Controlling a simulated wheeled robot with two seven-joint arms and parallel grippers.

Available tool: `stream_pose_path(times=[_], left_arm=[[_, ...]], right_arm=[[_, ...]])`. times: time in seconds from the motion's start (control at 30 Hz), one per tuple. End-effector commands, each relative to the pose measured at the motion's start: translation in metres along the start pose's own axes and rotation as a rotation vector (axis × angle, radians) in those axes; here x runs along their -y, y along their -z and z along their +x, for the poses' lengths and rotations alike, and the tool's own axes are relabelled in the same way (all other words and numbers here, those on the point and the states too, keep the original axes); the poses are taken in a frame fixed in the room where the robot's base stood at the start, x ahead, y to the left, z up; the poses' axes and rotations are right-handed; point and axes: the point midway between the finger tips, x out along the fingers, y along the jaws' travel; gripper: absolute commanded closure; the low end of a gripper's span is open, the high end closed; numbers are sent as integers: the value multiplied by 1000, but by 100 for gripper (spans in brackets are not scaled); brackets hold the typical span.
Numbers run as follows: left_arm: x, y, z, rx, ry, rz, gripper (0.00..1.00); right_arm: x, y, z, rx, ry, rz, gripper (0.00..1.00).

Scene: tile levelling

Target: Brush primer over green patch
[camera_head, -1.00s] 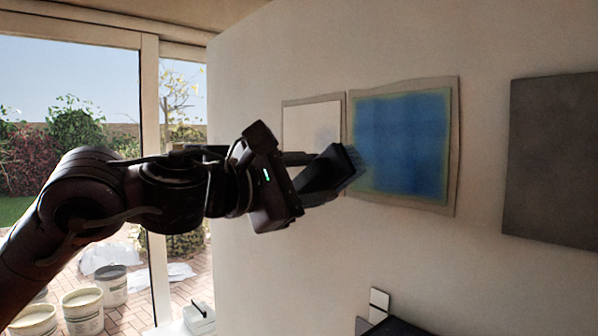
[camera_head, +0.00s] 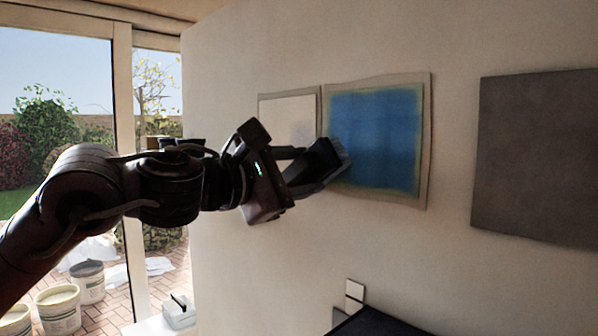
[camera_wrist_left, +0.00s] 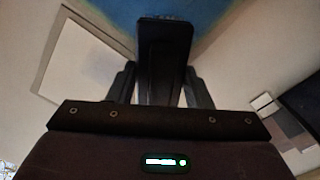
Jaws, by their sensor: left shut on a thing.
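The patch (camera_head: 385,135) on the wall looks mostly blue, with a thin green fringe along its edges and a beige border around it. It also shows at the top of the left wrist view (camera_wrist_left: 207,10). My left gripper (camera_head: 296,180) is shut on a dark, wide brush (camera_head: 318,168). The brush's bristles overlap the patch's lower left edge in the head view; I cannot tell whether they touch the wall. In the left wrist view the brush (camera_wrist_left: 163,60) stands between the two fingers and hides part of the patch. My right gripper is not in view.
A white panel (camera_head: 285,112) hangs just left of the patch, and a dark grey panel (camera_head: 540,155) hangs to the right. A dark surface (camera_head: 375,322) stands low in front of the wall. Several buckets (camera_head: 58,308) stand at lower left by the glass door.

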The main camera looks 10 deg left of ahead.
Motion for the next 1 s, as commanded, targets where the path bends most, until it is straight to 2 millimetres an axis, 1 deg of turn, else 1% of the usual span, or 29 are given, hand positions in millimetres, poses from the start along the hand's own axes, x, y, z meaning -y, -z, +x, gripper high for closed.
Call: stream_pose_path(times=[1.0], left_arm=[[0, 0, 19, 1, -1, -1, 73]], right_arm=[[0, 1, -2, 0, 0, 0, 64]])
